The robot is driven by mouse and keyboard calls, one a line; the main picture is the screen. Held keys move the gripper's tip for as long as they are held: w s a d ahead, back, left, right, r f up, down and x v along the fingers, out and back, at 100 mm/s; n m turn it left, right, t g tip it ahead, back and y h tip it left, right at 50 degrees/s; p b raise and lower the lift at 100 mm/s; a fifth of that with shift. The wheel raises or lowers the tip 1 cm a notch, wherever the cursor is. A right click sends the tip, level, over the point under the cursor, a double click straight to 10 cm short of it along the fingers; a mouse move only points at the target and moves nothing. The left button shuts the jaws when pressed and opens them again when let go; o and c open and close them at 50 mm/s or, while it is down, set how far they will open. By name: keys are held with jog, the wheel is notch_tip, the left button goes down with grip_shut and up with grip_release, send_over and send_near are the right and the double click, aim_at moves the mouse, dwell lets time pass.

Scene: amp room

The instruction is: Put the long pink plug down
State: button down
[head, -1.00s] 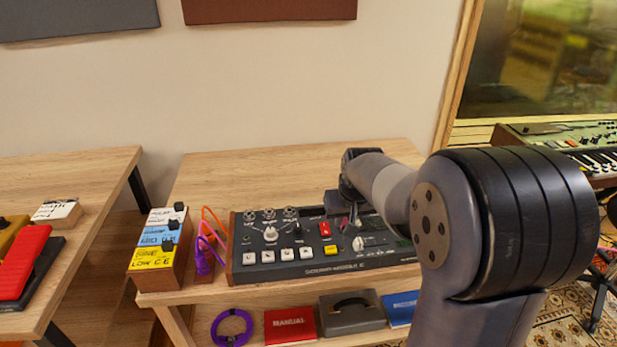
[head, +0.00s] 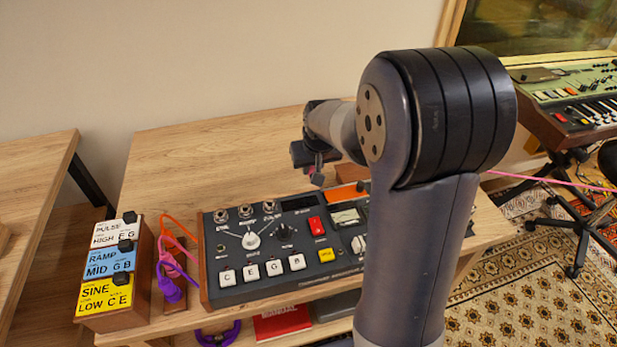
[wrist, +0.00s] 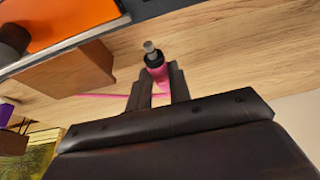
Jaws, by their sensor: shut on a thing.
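My gripper (head: 316,163) is above the wooden table behind the grey synth box (head: 285,240). It also shows in the wrist view (wrist: 157,90), shut on the pink plug (wrist: 157,72). The plug has a pink body, a black collar and a metal tip pointing away from the gripper. A little pink shows under the gripper in the head view. A thin pink cable (wrist: 100,96) runs left from the plug in the wrist view. Whether the plug touches the table is hard to tell.
Bare table (head: 200,160) lies behind and left of the synth box. Orange and purple plugs (head: 169,289) with cables stand by its left end, beside a labelled pedal block (head: 115,275). A brown wooden block (wrist: 70,70) is near the gripper. A keyboard (head: 580,105) stands at right.

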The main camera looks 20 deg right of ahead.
aim_at(312, 189)
jog(key=shift+f+b, duration=0.3)
jog(key=shift+f, duration=1.95)
jog(key=shift+f, duration=0.2)
jog(key=c, duration=1.3)
grip_release()
jog(key=shift+r, duration=0.2)
